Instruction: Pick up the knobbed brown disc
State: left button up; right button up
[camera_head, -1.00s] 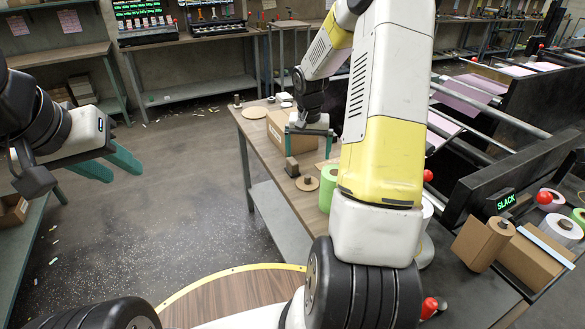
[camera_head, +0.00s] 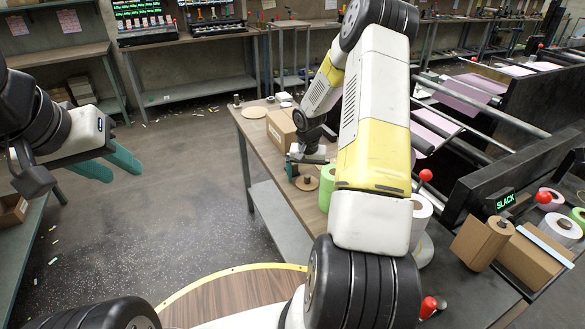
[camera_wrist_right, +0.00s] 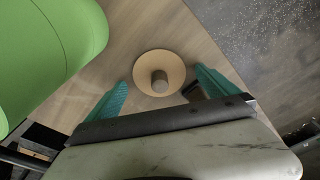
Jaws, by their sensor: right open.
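The knobbed brown disc (camera_head: 308,184) lies flat on the wooden bench, a pale tan round with a darker upright knob at its centre. In the right wrist view the disc (camera_wrist_right: 144,82) is between and ahead of my teal fingers, with its knob showing whole. My right gripper (camera_wrist_right: 160,88) is open and empty above the bench; in the head view it (camera_head: 306,166) is just above and behind the disc. My left gripper (camera_head: 112,165) is open and empty over the floor at the left, far from the disc.
A green roll (camera_head: 326,186) stands close beside the disc; it fills the upper left of the wrist view (camera_wrist_right: 45,45). A cardboard box (camera_head: 282,128) stands behind on the bench (camera_head: 256,128). A dark object (camera_wrist_right: 192,90) is partly hidden by a right finger. White rolls stand nearer right.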

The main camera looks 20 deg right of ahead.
jog(key=c, duration=1.5)
